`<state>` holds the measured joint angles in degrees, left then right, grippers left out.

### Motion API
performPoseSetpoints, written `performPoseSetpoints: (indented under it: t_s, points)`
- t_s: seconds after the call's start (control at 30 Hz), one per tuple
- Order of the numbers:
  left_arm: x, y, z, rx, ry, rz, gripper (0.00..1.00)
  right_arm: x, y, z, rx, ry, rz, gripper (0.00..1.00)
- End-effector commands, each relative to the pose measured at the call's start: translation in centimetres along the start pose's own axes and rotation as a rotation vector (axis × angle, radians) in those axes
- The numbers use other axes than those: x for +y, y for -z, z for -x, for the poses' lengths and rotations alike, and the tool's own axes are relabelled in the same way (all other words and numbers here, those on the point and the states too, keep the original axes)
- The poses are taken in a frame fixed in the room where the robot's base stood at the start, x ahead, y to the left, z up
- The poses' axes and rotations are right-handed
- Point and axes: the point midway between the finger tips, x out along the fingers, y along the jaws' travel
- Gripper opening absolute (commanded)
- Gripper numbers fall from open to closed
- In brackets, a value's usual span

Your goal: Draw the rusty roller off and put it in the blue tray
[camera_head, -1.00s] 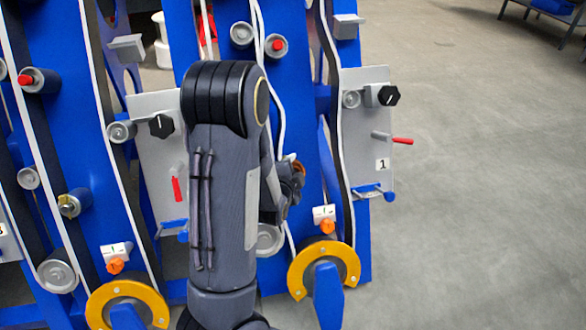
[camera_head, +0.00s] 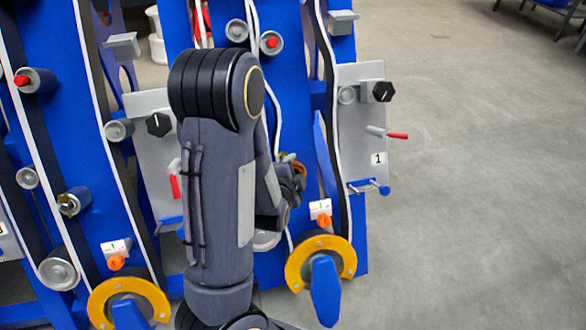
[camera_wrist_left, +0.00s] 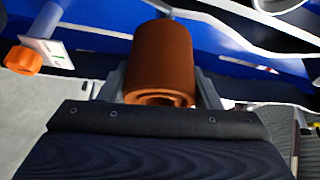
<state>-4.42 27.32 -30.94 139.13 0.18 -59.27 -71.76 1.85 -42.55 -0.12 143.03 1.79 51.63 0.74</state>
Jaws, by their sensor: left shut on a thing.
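The rusty roller (camera_wrist_left: 162,55) is a short brown-orange cylinder with a hollow end, held between the fingers of my left gripper (camera_wrist_left: 160,90) in the left wrist view. In the head view my left gripper (camera_head: 290,188) is in front of the blue chassis, mostly behind my own forearm. Only a small orange-brown bit of the roller (camera_head: 300,167) shows there. I cannot tell whether the roller is still around its pin. A blue object (camera_head: 558,3), possibly the blue tray, is cut off at the top right. My right gripper is not in view.
The blue chassis (camera_head: 292,80) carries grey rollers, belts and white cables. A grey panel (camera_head: 362,145) with a black knob and red-tipped lever stands right of my gripper. A yellow ring (camera_head: 340,258) is below. The floor on the right is clear up to a table (camera_head: 562,22).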

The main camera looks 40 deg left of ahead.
Motion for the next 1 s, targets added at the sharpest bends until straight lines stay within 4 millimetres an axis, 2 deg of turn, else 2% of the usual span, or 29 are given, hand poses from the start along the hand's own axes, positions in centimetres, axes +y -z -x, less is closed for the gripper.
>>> performPoseSetpoints:
  t_s: [0.6, 1.0]
  points:
    - [-0.1, 1.5, 2.5, 0.003, 0.001, 0.0, 0.16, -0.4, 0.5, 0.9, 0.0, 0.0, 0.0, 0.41]
    - [-0.1, 1.5, 2.7, 0.002, 0.002, 0.0, 0.16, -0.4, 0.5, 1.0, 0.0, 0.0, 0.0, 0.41]
